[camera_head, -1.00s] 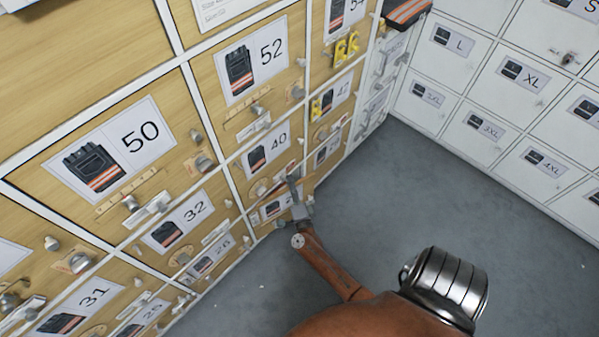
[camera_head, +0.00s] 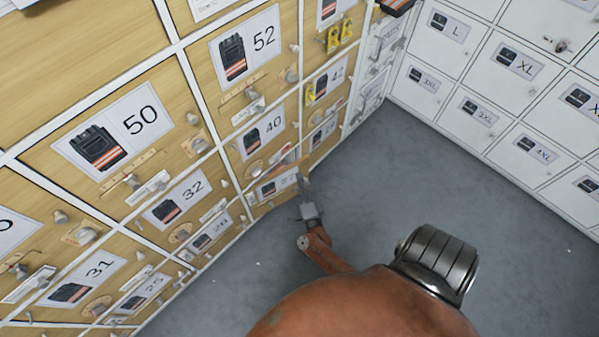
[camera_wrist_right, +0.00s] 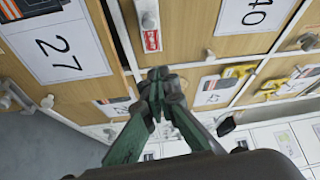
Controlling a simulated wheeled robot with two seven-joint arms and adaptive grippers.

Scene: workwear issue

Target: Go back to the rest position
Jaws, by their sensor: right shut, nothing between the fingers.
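My right gripper (camera_head: 305,184) is in front of the wooden locker doors, close to the low door marked 27 (camera_head: 278,184). In the right wrist view the green fingers of my right gripper (camera_wrist_right: 160,82) meet at their tips, shut and empty. Door 27 (camera_wrist_right: 62,50) shows there at the left and the door marked 40 (camera_wrist_right: 255,16) at the upper right. I cannot tell whether the fingertips touch the locker front. My left gripper is not in the frames.
Wooden lockers with knobs and latches, such as door 50 (camera_head: 120,125), fill the left. Yellow items (camera_head: 339,36) hang at the top. White lockers (camera_head: 500,62) stand at the right. The grey floor (camera_head: 410,170) between them is clear.

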